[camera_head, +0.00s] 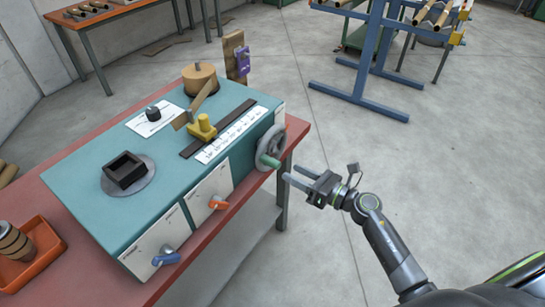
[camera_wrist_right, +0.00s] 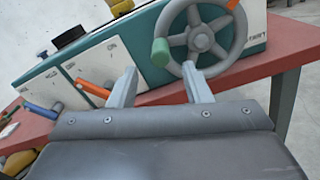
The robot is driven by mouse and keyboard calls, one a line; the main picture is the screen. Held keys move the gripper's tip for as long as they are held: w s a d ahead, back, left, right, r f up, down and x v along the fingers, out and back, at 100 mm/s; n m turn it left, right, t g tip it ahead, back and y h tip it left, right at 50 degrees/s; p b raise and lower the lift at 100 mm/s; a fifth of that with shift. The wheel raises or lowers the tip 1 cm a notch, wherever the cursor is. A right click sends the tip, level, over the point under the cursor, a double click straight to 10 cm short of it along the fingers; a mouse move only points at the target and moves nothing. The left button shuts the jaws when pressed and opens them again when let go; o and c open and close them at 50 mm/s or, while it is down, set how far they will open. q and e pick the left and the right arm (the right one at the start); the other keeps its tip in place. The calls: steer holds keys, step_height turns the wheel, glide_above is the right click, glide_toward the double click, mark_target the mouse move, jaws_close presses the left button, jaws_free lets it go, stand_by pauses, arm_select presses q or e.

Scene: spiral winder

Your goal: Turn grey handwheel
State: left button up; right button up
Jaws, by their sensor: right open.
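The grey handwheel (camera_head: 270,146) is mounted on the right end of the teal winder box (camera_head: 90,187). A green handle knob (camera_head: 271,162) sticks out from its rim. In the right wrist view the grey handwheel (camera_wrist_right: 201,37) is at the top right and its green knob (camera_wrist_right: 161,52) is on its lower left rim. My right gripper (camera_head: 292,175) is open and empty, just to the right of the wheel in the head view. In the wrist view its fingers (camera_wrist_right: 160,80) point at the wheel, with the knob between and beyond them. No contact shows. My left gripper is not in view.
The winder stands on a red-topped bench (camera_head: 222,216). Its front has an orange lever (camera_head: 217,203) and a blue lever (camera_head: 166,257). An orange tray (camera_head: 30,253) sits at the left. A blue rack (camera_head: 365,60) stands behind; the floor to the right is clear.

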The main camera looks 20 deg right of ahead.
mark_target(280, 166)
steer(key=p+x, duration=0.1)
steer(key=x, duration=0.7)
jaws_close()
